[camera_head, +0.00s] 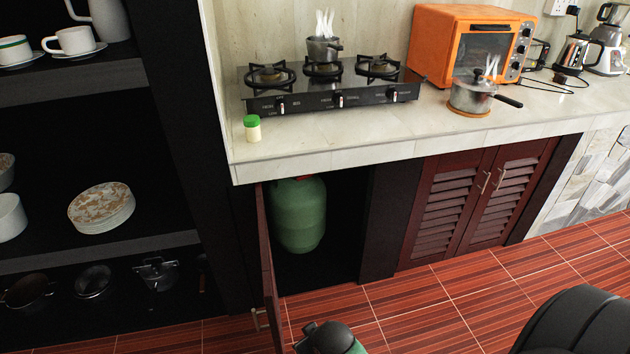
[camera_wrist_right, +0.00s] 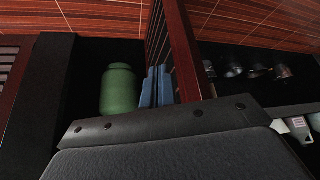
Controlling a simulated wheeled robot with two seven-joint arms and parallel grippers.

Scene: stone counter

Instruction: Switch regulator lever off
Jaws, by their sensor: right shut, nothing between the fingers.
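A green gas cylinder (camera_head: 298,215) stands upright inside the open compartment under the counter. A small reddish part (camera_head: 304,178) shows at its top, tight under the counter edge; I cannot make out the regulator lever or its position. In the right wrist view the picture is turned over, with the floor at the top, and the cylinder (camera_wrist_right: 119,92) shows left of the fingers. My right gripper (camera_wrist_right: 157,72) has its two blue-grey fingers close together, shut and empty, apart from the cylinder and beside the cabinet door. My left gripper is not in view.
The open cabinet door (camera_head: 268,265) stands out at the compartment's left side; it also shows in the right wrist view (camera_wrist_right: 186,50). The counter (camera_head: 370,140) overhangs the compartment and bears a stove (camera_head: 335,95). Louvred doors (camera_head: 470,205) to the right are shut. Tiled floor lies in front.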

